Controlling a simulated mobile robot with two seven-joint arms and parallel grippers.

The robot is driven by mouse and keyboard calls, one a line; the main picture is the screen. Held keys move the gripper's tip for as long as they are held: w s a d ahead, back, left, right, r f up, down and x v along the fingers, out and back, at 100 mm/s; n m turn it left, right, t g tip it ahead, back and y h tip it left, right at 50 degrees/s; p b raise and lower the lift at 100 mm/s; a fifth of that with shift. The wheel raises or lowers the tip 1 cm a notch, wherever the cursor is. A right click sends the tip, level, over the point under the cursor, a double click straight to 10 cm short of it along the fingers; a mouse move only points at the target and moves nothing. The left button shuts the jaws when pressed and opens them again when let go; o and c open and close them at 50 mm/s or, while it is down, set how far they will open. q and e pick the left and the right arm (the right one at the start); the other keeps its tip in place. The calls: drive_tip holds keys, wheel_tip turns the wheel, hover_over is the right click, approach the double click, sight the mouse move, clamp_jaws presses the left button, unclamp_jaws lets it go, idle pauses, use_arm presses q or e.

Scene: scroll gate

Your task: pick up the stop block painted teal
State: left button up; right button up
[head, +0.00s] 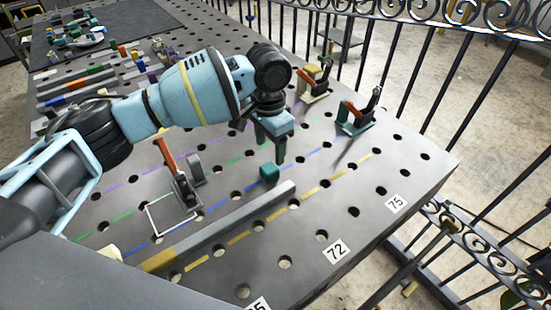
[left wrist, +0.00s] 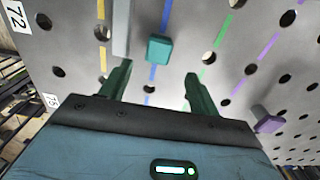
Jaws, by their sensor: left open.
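The teal stop block (head: 269,172) sits on the perforated metal table by the blue line, close to the far end of a long grey bar. It also shows in the left wrist view (left wrist: 159,48), just beyond the fingertips and roughly centred between them. My left gripper (head: 271,148) points down near the block, with its dark green fingers apart and nothing between them. In the left wrist view my left gripper (left wrist: 158,76) shows both fingers open. I cannot tell the exact gap from fingertips to block. My right gripper is not in view.
The grey bar (head: 236,222) lies beside the block. A toggle clamp with an orange handle (head: 166,155) stands to the left; two more clamps (head: 355,120) stand towards the fence (head: 440,75). A purple block (left wrist: 268,121) is at the right in the left wrist view.

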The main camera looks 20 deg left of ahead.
sight(269, 167)
use_arm(q)
drive_tip(key=shift+s, duration=0.2)
drive_tip(key=shift+s+f, duration=0.1)
drive_tip(key=shift+f, duration=1.55)
wheel_tip(269, 167, down, 4)
drive_tip(key=shift+f, duration=0.2)
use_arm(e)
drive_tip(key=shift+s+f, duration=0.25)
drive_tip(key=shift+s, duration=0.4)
